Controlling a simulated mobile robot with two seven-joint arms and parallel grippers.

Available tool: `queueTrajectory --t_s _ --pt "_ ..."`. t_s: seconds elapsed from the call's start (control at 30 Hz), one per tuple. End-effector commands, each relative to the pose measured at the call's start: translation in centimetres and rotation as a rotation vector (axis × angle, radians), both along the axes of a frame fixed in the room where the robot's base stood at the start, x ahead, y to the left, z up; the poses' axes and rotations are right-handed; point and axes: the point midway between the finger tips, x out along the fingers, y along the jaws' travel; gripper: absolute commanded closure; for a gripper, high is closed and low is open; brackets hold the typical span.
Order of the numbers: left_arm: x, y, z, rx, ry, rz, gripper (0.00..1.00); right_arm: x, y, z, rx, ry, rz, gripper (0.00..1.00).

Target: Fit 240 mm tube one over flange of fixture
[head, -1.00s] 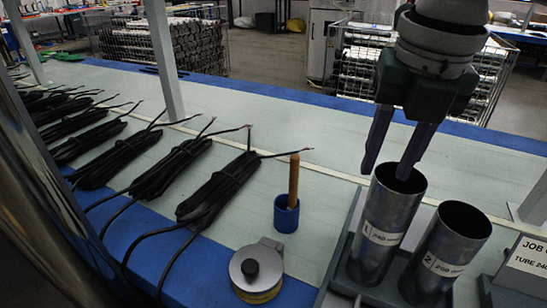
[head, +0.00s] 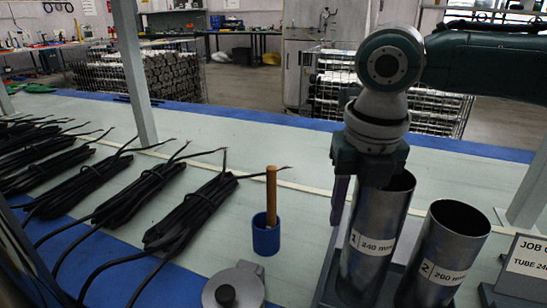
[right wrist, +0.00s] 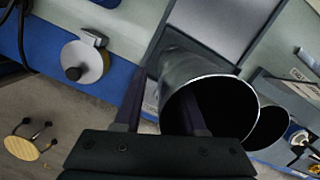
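Tube one (head: 371,240), a grey metal cylinder labelled "1 240 mm", stands in a dark rack (head: 328,290). Tube two (head: 440,255), labelled "2 260 mm", stands to its right. My right gripper (head: 355,192) is over the left side of tube one's mouth, fingers pointing down. In the right wrist view, one finger is outside tube one (right wrist: 168,88) and the other is inside its mouth, with the wall between them. The fingers look apart; contact with the wall cannot be told. The flange of the fixture cannot be made out, and my left gripper is out of view.
A blue cup (head: 266,238) holding a brown stick stands left of the tubes. A round grey object with a black knob (head: 228,294) lies in front. Several black cable bundles (head: 190,212) lie at left. A job sign (head: 525,262) stands at right.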

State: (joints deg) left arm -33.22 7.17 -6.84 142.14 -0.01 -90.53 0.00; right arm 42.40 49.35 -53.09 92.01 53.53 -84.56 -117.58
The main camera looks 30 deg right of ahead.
Motion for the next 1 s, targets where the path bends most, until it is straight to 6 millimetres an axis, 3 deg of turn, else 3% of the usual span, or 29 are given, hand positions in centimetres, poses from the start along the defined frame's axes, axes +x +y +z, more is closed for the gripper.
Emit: queueTrajectory --t_s 0.23,0.57,1.0 --pt "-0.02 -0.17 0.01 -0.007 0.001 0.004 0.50 0.03 0.00 -0.06 0.000 -0.001 0.000 0.62" --pt "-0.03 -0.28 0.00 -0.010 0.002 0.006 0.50 0.04 -0.01 -0.04 0.001 -0.001 -0.001 0.99" --pt "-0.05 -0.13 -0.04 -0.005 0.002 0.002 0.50 0.05 0.01 -0.02 0.000 -0.002 -0.001 1.00"
